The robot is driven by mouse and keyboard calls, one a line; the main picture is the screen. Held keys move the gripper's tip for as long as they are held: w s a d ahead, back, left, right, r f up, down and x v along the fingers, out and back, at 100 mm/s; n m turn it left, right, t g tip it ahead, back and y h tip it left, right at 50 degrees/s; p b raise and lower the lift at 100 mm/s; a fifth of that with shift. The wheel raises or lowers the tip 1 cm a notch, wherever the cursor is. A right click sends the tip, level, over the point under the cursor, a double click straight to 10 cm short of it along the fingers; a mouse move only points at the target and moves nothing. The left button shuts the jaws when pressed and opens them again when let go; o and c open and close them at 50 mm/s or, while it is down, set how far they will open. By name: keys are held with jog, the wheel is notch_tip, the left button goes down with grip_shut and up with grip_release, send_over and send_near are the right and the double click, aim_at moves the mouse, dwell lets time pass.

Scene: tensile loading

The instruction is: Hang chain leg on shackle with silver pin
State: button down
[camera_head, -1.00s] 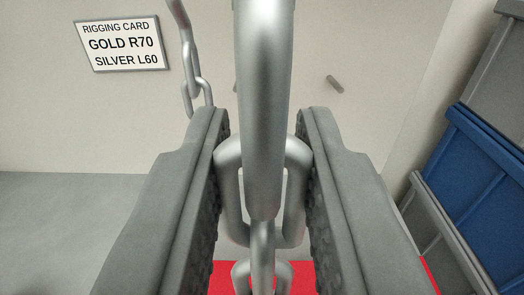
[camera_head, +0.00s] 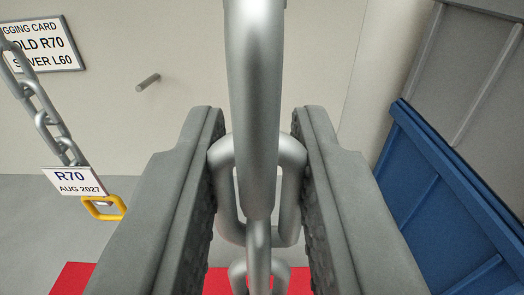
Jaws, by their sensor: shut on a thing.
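My gripper (camera_head: 258,165) is shut on a link of a grey steel chain leg (camera_head: 256,100), with one pad on each side of the link. A long link rises from the held one past the top of the picture, and smaller links (camera_head: 259,275) hang below it. A second chain (camera_head: 45,110) hangs at the left, with a white tag (camera_head: 76,182) reading R70, AUG 2027 and a yellow ring-shaped fitting (camera_head: 102,207) at its lower end. No silver pin can be made out.
A rigging card (camera_head: 40,45) on the wall is partly cut off. A peg (camera_head: 148,82) sticks out of the wall. Blue (camera_head: 430,190) and grey (camera_head: 470,70) bins or panels stand at the right. A red surface (camera_head: 75,278) lies below.

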jog(key=w+f, duration=0.3)
jog(key=w, duration=1.1)
jog(key=shift+w, duration=0.2)
dwell(1.6)
jog(key=shift+f, duration=0.1)
dwell(0.4)
jog(key=c, duration=1.2)
grip_release()
jog(key=shift+o, duration=0.2)
jog(key=shift+f, duration=0.15)
jog(key=shift+s, duration=0.1)
